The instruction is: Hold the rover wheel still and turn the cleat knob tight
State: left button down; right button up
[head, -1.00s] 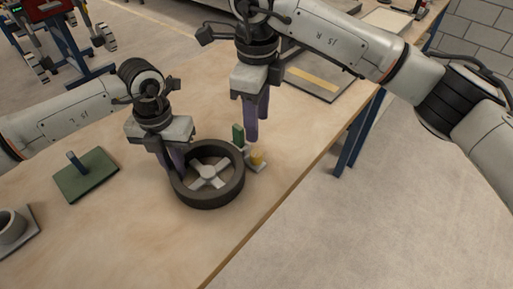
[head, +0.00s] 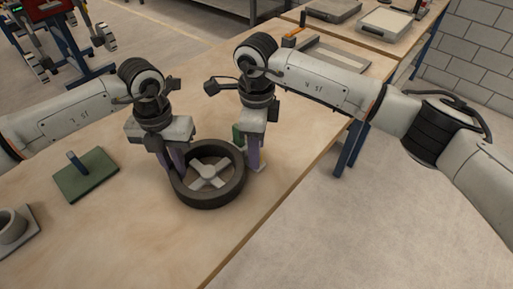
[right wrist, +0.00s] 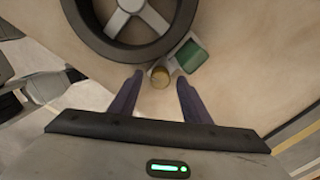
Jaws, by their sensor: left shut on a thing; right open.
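The rover wheel (head: 233,187), a dark tyre with light grey spokes, lies flat on the wooden table; it also shows at the top of the right wrist view (right wrist: 95,40). My left gripper (head: 175,168) is shut on its left rim. The brass cleat knob (right wrist: 160,77) sits on a small grey bracket beside the wheel, next to a green block (right wrist: 191,56). My right gripper (right wrist: 159,92) is open, its purple fingers on either side of the knob, apart from it. In the head view the right gripper (head: 252,165) hides the knob.
A green plate with an upright post (head: 86,175) and a grey plate with a round cup (head: 14,226) stand at the left. The table's front right edge (head: 268,215) is close to the wheel. Grey trays lie at the far end.

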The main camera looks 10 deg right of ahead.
jog(key=shift+f, duration=0.3)
jog(key=c, duration=1)
jog(key=shift+c, duration=0.2)
jog(key=m, duration=1)
jog(key=shift+m, duration=0.3)
